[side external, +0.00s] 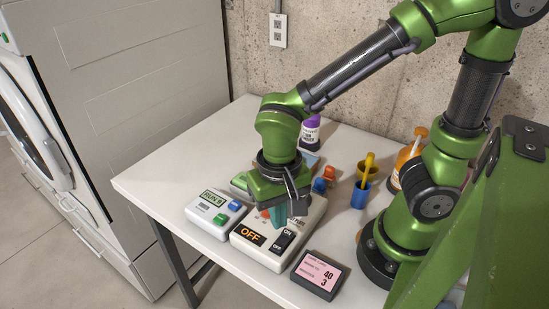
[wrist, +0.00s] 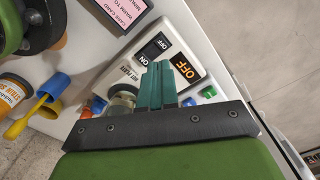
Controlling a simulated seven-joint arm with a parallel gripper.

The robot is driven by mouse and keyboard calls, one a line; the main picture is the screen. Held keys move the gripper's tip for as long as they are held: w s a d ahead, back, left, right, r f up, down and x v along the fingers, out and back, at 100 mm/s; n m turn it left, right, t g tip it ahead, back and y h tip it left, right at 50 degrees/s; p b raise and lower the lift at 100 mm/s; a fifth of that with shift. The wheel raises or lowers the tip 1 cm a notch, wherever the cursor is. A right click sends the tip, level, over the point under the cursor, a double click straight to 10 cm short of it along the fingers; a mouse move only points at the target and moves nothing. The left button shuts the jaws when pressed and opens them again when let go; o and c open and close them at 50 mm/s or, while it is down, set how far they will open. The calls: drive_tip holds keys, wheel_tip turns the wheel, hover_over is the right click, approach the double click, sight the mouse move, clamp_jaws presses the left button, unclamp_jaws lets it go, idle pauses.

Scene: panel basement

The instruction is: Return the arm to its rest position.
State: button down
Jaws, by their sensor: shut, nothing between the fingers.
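My gripper (side external: 279,216) is green with teal fingers, and they are pressed together with nothing between them. It hangs over the white hot plate panel (side external: 308,224), pointing down. In the wrist view the closed fingers (wrist: 158,80) overlap part of the panel (wrist: 183,43); I cannot tell whether they touch it. The panel's orange display (side external: 251,236) reads OFF. Its black ON/OFF rocker switch (side external: 284,241) is beside the display and also shows in the wrist view (wrist: 151,48). The gripper hides part of the panel's rear.
A RUN box (side external: 209,216) with green and blue buttons is left of the panel. A card stand (side external: 319,274) is at the front. Blue cup (side external: 360,197), yellow cup (side external: 368,170), orange bottle (side external: 405,165) and purple-capped bottle (side external: 310,131) stand behind. The left table area is clear.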

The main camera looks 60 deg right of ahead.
drive_tip(key=shift+r, duration=0.25)
drive_tip(key=w+d+r+n+t+y, duration=0.2)
drive_tip(key=d+r+t, duration=0.5)
drive_tip(key=d+r, duration=0.4)
drive_tip(key=shift+w+r, duration=0.15)
drive_tip(key=shift+r, duration=0.4)
drive_tip(key=shift+a, duration=0.1)
